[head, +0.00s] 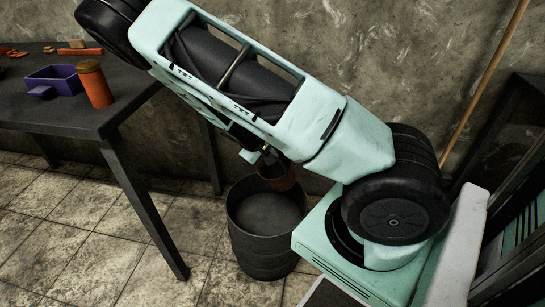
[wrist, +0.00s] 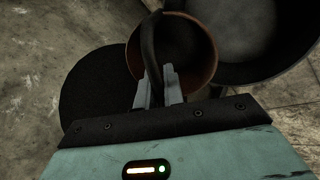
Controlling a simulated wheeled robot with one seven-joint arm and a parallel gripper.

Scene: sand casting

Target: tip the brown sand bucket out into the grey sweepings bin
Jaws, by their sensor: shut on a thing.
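The brown bucket (head: 277,180) hangs just above the near-black grey bin (head: 265,258), at the back part of its opening. My gripper (wrist: 158,90) is shut on the bucket's dark handle (wrist: 150,45). In the wrist view the bucket's brown rim (wrist: 212,70) and dark inside face the camera; I cannot make out how much sand it holds. The bin also shows there, at the upper right (wrist: 250,76), partly behind the bucket. In the head view my arm hides the bucket's top and most of my gripper.
A dark table (head: 60,112) at the left bears an orange-brown canister (head: 95,85) and a purple tray (head: 52,80). A wooden pole (head: 487,80) leans on the wall at the right. The tiled floor left of the bin is clear.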

